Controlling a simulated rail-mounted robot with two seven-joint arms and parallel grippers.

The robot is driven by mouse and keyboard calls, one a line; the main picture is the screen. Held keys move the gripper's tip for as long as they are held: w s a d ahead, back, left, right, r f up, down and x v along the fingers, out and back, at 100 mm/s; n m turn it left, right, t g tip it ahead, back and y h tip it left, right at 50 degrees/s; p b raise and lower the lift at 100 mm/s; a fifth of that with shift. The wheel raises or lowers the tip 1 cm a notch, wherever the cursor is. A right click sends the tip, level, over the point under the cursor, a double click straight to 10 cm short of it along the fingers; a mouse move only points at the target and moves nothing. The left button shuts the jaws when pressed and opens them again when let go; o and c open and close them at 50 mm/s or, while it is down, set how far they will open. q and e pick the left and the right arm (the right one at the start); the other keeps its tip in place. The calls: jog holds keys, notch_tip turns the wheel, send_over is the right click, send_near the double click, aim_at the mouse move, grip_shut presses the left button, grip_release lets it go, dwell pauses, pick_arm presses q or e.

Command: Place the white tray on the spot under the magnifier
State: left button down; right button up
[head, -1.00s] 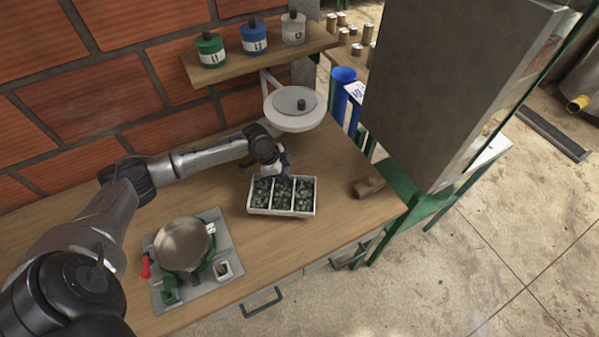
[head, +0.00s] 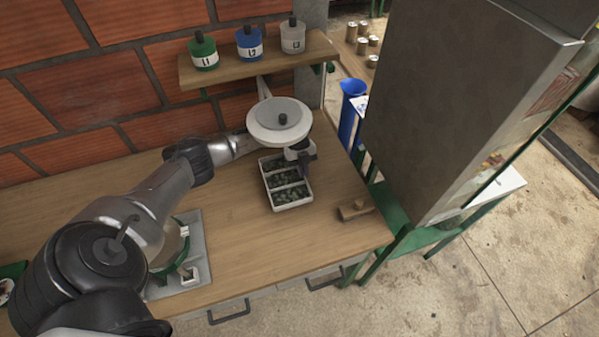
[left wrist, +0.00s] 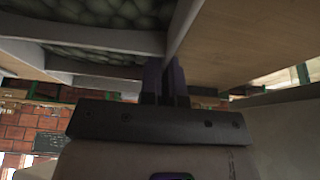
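The white tray (head: 293,206) has three compartments of dark green fruit. My left gripper (head: 304,162) is at the tray's right side wall, near the far end. In the left wrist view its dark fingers (left wrist: 166,80) are close together on the tray wall (left wrist: 183,35), with fruit to the left. The surface directly under the magnifier is mostly hidden. My right gripper is not in view.
A small wooden object (head: 355,209) lies on the counter right of the tray. A shelf (head: 258,61) with three labelled bottles is on the brick wall. A large grey cabinet (head: 455,105) stands at right.

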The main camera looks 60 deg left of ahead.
pick_arm(q)
jog(key=shift+s+f, duration=0.15)
jog(key=shift+f, duration=0.6)
jog(key=c, duration=1.3)
grip_release()
jog(key=shift+c, duration=0.2)
